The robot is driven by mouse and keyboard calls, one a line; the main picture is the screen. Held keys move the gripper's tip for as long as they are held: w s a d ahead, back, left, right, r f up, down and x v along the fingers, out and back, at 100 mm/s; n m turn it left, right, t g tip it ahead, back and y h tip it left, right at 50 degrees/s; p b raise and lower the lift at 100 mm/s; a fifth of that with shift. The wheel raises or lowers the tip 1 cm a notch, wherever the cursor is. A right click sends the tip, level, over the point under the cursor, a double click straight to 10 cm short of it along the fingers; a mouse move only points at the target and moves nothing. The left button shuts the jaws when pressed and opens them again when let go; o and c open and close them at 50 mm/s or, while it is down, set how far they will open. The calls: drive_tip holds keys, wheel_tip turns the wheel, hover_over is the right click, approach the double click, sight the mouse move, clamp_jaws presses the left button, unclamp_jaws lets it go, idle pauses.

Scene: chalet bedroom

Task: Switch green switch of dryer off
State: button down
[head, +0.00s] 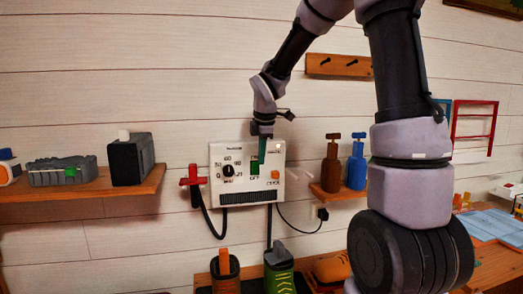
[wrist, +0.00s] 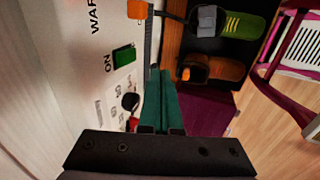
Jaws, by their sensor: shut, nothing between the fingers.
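The dryer (head: 218,158) is a white box on the wall with a round black dial, a dark grille along its bottom and an orange switch (head: 275,175). Its green switch (head: 255,169) sits right of the dial, partly behind my gripper (head: 262,158). In the wrist view the green switch (wrist: 124,56) is clear to see, beside the letters ON. The orange switch (wrist: 138,9) and the black dial (wrist: 130,101) show there too. My gripper (wrist: 159,72) has teal fingers, shut and empty, just off the panel to the right of the green switch. Contact is not visible.
A red nozzle (head: 192,180) on a black hose hangs left of the dryer. A left shelf (head: 90,188) holds grey and black boxes. A small right shelf (head: 325,193) holds brown and blue bottles. Boots (head: 279,272) stand below. A cord runs to a wall socket.

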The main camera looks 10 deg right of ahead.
sight(257, 166)
drive_tip(key=w+f, duration=0.4)
drive_tip(key=f, duration=0.1)
drive_tip(key=shift+w+f, duration=0.15)
drive_tip(key=shift+w, duration=0.65)
drive_tip(key=shift+w+f, duration=0.25)
drive_tip(key=shift+w, duration=0.05)
drive_tip(key=shift+r, duration=0.2)
